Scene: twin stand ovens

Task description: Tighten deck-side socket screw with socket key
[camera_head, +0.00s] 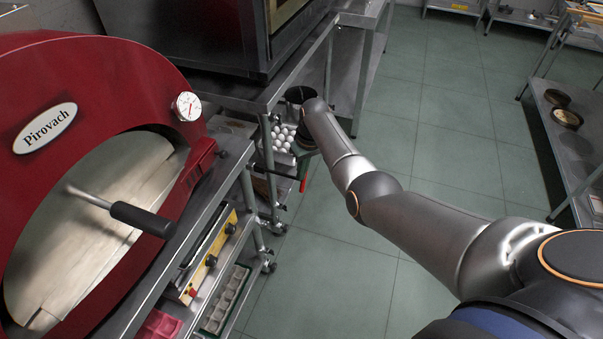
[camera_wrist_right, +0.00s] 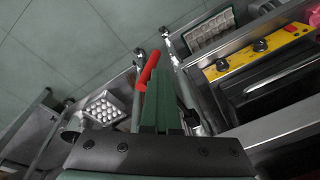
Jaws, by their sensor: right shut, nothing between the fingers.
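My right gripper (camera_head: 306,165) reaches down beside the near oven stand in the head view. Its green fingers, also in the right wrist view (camera_wrist_right: 162,85), are together with nothing between them. A red grip (camera_head: 303,184) stands upright right beside the fingertips, at the end of a thin dark bar running from the stand; it looks like the socket key. The red grip (camera_wrist_right: 148,70) lies along the left side of the fingers in the right wrist view; I cannot tell whether they touch. The socket screw cannot be made out. My left gripper is not in view.
A tray of white eggs (camera_head: 283,137) and a yellow-edged appliance (camera_wrist_right: 262,55) sit on the lower shelves. The green tiled floor (camera_head: 330,270) is open.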

